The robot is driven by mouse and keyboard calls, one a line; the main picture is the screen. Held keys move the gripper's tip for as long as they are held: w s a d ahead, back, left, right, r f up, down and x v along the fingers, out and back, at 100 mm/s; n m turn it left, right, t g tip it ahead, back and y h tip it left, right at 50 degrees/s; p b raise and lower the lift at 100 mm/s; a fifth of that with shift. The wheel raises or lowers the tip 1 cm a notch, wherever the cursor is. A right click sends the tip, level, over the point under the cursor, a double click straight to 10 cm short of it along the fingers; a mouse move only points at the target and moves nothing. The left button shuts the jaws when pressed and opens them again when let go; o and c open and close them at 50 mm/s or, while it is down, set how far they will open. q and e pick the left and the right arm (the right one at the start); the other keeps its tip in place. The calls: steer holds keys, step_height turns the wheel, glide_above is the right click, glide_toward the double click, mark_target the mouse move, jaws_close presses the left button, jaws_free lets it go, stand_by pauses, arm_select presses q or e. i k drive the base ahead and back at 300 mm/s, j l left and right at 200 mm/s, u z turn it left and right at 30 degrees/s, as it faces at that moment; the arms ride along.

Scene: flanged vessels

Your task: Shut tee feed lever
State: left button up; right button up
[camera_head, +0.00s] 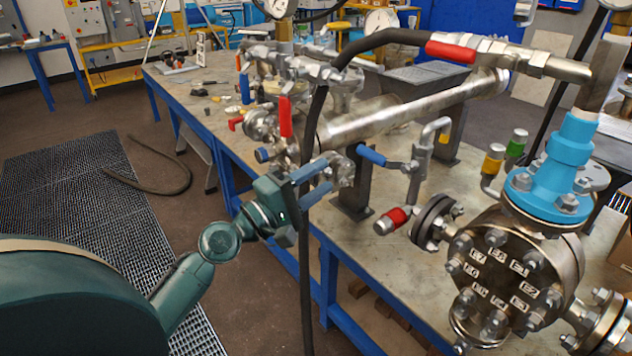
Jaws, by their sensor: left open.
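Several coloured valve levers show, and I cannot tell which one is the tee feed lever. A red-handled lever (285,117) stands upright on the valve fittings at the near end of the long steel vessel (400,112). A blue-handled lever (371,155) lies nearly level in front of the vessel, by a thin steel pipe. My left gripper (329,174) is open, its two blue-grey fingers pointing right. It is below the upright red lever and left of the blue one, in front of a metal fitting. I cannot tell whether it touches anything. My right gripper is out of view.
A black hose (305,250) hangs down just beside my left gripper. A large flanged vessel (512,275) with a blue neck (558,165) fills the right.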

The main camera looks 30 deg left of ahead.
mark_target(462, 54)
steer(key=k+j, duration=0.25)
steer(key=k, duration=0.2)
steer(key=k+j, duration=0.25)
steer(key=k, duration=0.25)
